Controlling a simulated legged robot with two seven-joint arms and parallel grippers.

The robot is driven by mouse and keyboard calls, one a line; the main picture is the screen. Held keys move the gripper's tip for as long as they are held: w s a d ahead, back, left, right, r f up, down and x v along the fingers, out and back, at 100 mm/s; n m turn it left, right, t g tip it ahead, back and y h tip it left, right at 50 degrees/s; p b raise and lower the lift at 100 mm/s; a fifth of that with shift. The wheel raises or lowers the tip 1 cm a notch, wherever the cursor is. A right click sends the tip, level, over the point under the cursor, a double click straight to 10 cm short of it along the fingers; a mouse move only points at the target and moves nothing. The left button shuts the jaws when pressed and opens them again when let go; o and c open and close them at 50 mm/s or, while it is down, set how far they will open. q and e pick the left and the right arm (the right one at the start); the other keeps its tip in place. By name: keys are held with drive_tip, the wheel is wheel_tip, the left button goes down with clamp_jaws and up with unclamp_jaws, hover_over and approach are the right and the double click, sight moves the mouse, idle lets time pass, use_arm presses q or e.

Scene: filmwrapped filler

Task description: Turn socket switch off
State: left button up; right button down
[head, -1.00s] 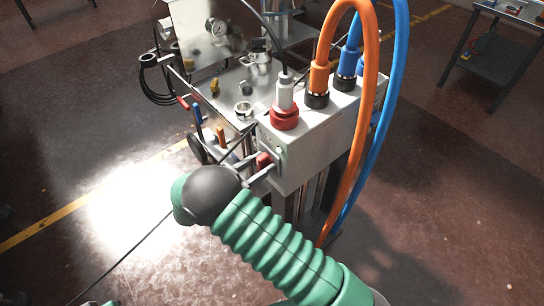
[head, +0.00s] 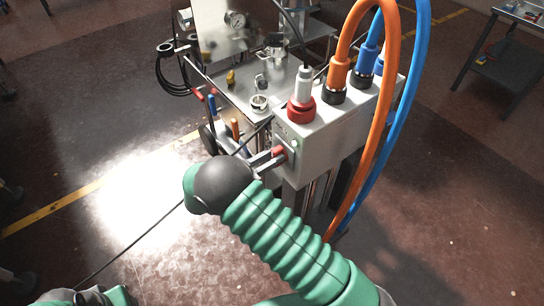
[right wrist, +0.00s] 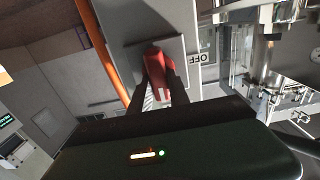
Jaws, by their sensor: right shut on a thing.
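The socket box (head: 325,132) is a light grey housing with plugs on top. Its red switch handle (head: 279,151) sits on the front face, on a grey plate. My right gripper (head: 273,160) reaches it from the front left, partly covered by my dark wrist. In the right wrist view the two dark fingers of the right gripper (right wrist: 159,88) are closed on both sides of the red switch handle (right wrist: 156,66). An OFF label (right wrist: 201,58) appears upside down beside the switch plate. My left gripper is not in view; a green part of mine shows at the bottom left.
A red-based plug (head: 302,108), an orange cable (head: 372,140) and a blue cable (head: 392,150) rise from the box. A metal bench (head: 235,90) with fittings stands behind. A dark side table (head: 492,72) stands at the far right. Floor in front is clear.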

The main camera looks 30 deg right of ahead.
drive_tip(key=shift+w+a+r+n+p, duration=0.1)
drive_tip(key=shift+n+p, duration=0.75)
drive_tip(key=shift+p, duration=0.2)
drive_tip(key=shift+w+r+n+p, duration=0.1)
drive_tip(key=shift+n+p, duration=0.75)
drive_tip(key=shift+p, duration=0.15)
drive_tip(key=n+p, duration=0.2)
drive_tip(key=n, duration=0.1)
drive_tip(key=shift+w+f+n+p, duration=0.15)
drive_tip(key=shift+f+n+p, duration=0.05)
drive_tip(key=shift+n+p, duration=0.1)
drive_tip(key=n+p, duration=0.1)
drive_tip(key=n, duration=0.1)
drive_tip(key=shift+w+f+n, duration=0.1)
drive_tip(key=shift+f+n, duration=0.05)
drive_tip(key=shift+n, duration=0.15)
drive_tip(key=n, duration=0.2)
drive_tip(key=n+p, duration=0.1)
drive_tip(key=n, duration=0.2)
drive_tip(key=f+n+p, duration=0.1)
drive_tip(key=n, duration=0.2)
drive_tip(key=shift+w+a, duration=0.1)
drive_tip(key=shift+a, duration=0.05)
drive_tip(key=shift+n, duration=0.3)
